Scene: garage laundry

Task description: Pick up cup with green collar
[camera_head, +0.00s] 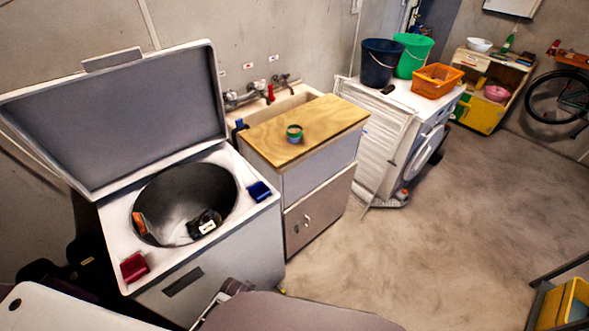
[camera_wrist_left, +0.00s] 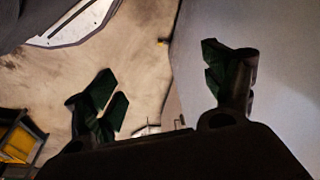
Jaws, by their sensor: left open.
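The cup with a green collar (camera_head: 294,133) stands upright on a wooden board (camera_head: 318,118) over the sink cabinet, near the middle of the head view. It looks small, and its inside is hard to make out. My left gripper (camera_wrist_left: 160,82) is open and empty in the left wrist view, its two dark green fingers spread apart over bare floor. The cup does not show in that view, and the gripper is clear of it. My right gripper is not in view.
An open top-loading washer (camera_head: 262,240) with a raised lid (camera_head: 125,115) stands left of the sink cabinet. A blue bucket (camera_head: 380,65), a green bucket (camera_head: 413,55) and an orange basket (camera_head: 436,80) stand behind right. The floor (camera_head: 420,240) at right is clear.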

